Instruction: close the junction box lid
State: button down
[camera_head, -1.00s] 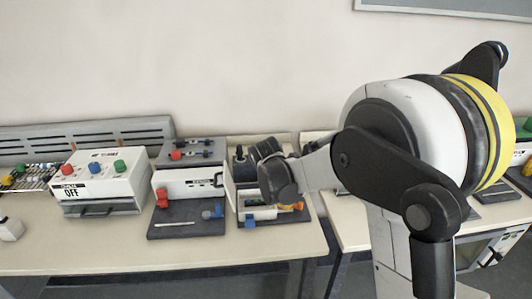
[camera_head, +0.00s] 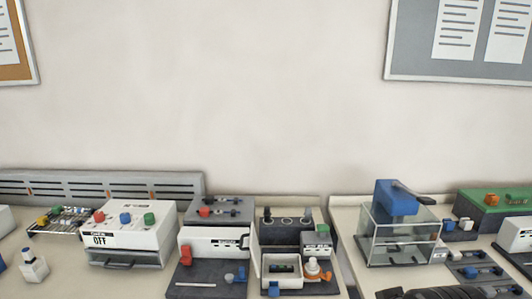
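The junction box appears to be the small open white box (camera_head: 267,278) on a dark base at the bottom centre. Its inside shows, with a dark and green part in it. A thin white panel (camera_head: 254,245) stands upright along its left side and looks like the lid, standing open. An orange and white knob-like part (camera_head: 313,268) sits just right of the box. My gripper is not in view. A dark shape at the bottom right edge may be part of my arm, but I cannot tell.
A white box marked OFF (camera_head: 150,235) and a white-fronted panel unit (camera_head: 208,245) stand to the left. A clear case with a blue block (camera_head: 397,197) stands to the right across a table gap. A grey slotted rail (camera_head: 100,185) runs along the wall at left.

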aim_at(254, 248)
jog(key=i+j+z, duration=0.25)
jog(key=j, duration=0.8)
jog(key=j+z, duration=0.25)
jog(key=j, duration=0.75)
jog(key=k+j+z, duration=0.1)
jog(key=z, duration=0.3)
jog(key=k+z, duration=0.5)
jog(key=z, duration=0.25)
